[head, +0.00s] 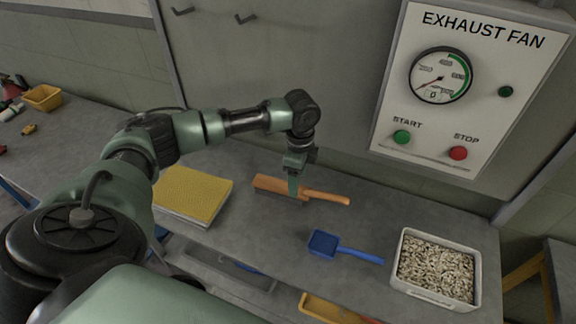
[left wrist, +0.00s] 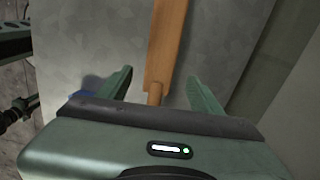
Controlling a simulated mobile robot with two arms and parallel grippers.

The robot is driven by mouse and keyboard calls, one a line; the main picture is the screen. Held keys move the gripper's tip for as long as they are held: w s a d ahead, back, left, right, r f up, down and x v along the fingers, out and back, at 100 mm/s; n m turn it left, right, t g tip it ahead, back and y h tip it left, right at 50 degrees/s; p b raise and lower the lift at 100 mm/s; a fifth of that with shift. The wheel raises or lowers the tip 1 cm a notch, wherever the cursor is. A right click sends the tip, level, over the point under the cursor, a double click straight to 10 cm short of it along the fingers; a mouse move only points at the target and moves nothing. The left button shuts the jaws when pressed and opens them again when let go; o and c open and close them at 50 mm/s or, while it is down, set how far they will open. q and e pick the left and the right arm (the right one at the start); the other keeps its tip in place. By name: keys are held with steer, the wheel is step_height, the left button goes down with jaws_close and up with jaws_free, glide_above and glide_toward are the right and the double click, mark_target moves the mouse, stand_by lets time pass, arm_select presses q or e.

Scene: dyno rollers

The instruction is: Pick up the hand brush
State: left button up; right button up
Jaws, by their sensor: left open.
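My left gripper (head: 294,188) points down over the brush near where the back meets the handle. In the left wrist view, the brush's wood (left wrist: 164,45) runs between the two open fingers of the left gripper (left wrist: 159,78), and its narrow part reaches toward the palm. Both fingers look apart from the wood. My right gripper is not in view.
A blue scoop (head: 323,244) lies in front of the brush. A white bin of shavings (head: 405,284) stands at the right. A yellow-topped pad (head: 190,192) lies left of the brush. The exhaust fan panel (head: 400,158) and wall rise behind the bench (head: 262,232).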

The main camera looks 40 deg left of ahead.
arm_select(q)
step_height(320, 180, down, 2)
steer(key=shift+s+d+f+p, duration=0.1)
steer(key=shift+s+p, duration=0.05)
steer(key=shift+p, duration=0.5)
steer(key=f, duration=0.3)
steer(key=shift+w, duration=0.2)
jaws_close()
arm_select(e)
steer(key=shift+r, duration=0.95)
arm_select(q)
steer(key=shift+r, duration=0.1)
